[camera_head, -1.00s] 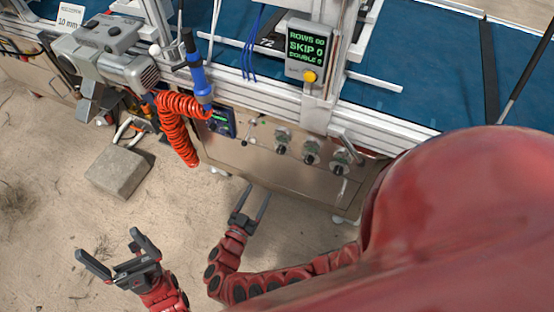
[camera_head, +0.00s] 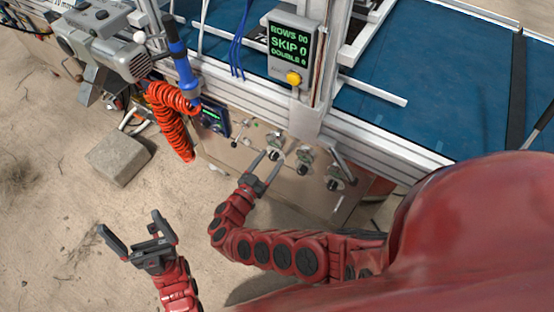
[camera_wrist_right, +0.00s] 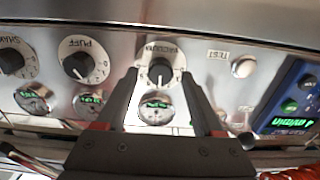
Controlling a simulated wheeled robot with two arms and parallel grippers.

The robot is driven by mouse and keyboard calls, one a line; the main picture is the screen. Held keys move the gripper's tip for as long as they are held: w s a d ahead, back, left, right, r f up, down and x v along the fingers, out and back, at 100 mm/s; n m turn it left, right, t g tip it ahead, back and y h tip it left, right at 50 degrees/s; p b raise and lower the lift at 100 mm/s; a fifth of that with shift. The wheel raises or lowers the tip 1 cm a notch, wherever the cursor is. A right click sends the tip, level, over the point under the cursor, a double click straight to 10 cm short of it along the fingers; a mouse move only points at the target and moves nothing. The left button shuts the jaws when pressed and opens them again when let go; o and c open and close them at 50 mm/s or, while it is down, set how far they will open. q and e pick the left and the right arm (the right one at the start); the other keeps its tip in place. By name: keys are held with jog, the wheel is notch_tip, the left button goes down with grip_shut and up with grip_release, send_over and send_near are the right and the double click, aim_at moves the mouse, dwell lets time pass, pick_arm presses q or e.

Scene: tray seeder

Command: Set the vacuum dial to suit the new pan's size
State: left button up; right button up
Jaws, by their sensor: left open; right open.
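The vacuum dial (camera_wrist_right: 160,72), a white-rimmed knob with a dark pointer, sits on the metal control panel (camera_wrist_right: 215,85). My right gripper (camera_wrist_right: 159,77) is open, with one fingertip on each side of the dial in the right wrist view; whether they touch it I cannot tell. A lit green gauge (camera_wrist_right: 155,106) shows between the fingers. In the head view the same gripper (camera_head: 266,164) is at the dial (camera_head: 275,153). My left gripper (camera_head: 130,223) is open and empty over the bare ground. I cannot make out any pan.
The puff dial (camera_wrist_right: 84,62) and a shake dial (camera_wrist_right: 15,58) sit left of the vacuum dial in the wrist view. A test button (camera_wrist_right: 243,67) and a small blue display (camera_wrist_right: 295,98) are right. A red coiled hose (camera_head: 170,115) hangs beside the panel. A concrete block (camera_head: 118,158) lies on the ground.

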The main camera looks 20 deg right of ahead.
jog(key=shift+w+d, duration=0.1)
grip_shut()
dwell(0.3)
jog(key=shift+f+m, duration=0.15)
jog(key=shift+m, duration=0.35)
jog(key=shift+m+b, duration=0.75)
jog(key=shift+m, duration=0.25)
jog(key=shift+m+b, duration=0.9)
jog(key=shift+m, duration=0.5)
